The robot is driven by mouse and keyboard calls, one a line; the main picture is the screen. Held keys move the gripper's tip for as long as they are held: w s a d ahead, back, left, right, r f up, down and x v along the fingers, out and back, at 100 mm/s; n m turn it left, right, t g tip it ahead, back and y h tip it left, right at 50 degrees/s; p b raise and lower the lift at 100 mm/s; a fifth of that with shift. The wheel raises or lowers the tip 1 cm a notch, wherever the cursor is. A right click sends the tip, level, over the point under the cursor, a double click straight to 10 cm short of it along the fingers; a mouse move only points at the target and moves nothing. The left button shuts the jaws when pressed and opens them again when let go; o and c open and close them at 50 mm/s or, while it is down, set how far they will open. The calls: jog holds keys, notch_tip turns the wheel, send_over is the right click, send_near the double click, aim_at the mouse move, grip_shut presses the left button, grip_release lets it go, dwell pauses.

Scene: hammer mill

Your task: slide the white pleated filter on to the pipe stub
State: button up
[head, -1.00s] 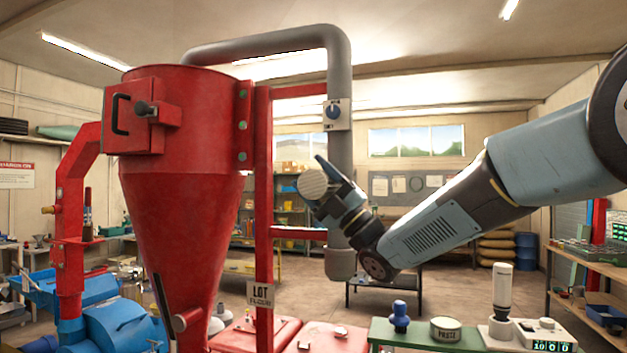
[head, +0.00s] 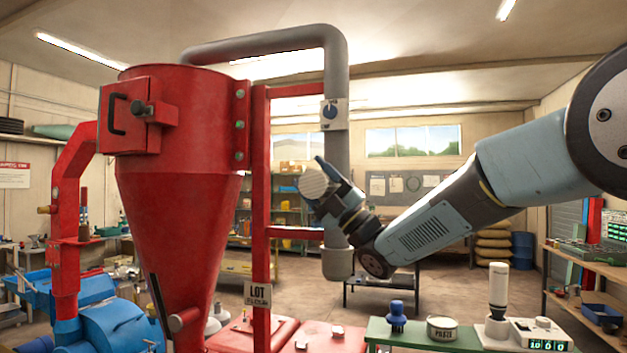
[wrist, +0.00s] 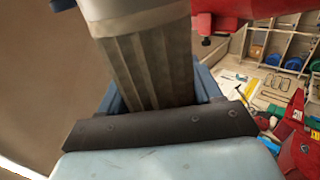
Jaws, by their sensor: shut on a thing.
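My gripper (head: 326,190) is raised in the middle of the head view, shut on the white pleated filter (head: 313,181). The filter's round pale end faces toward the camera and left. In the wrist view the filter's pleated side (wrist: 150,68) sits between the blue fingers, with a smooth pale band at its far end. A grey pipe (head: 337,165) runs down behind my gripper and ends in a wider collar, the likely pipe stub (head: 338,262), below and behind the gripper. In the head view the filter is apart from this collar.
The red cone hopper (head: 180,215) and its red post (head: 261,190) stand to the left. Open floor lies beyond.

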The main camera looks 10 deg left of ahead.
jog(key=shift+w, duration=0.1)
jog(key=o, duration=1.2)
jog(key=w+v, duration=0.1)
jog(key=v, duration=1.2)
jog(key=shift+s+d+f, duration=0.25)
jog(key=shift+s+f, duration=0.15)
jog(key=shift+s, duration=0.1)
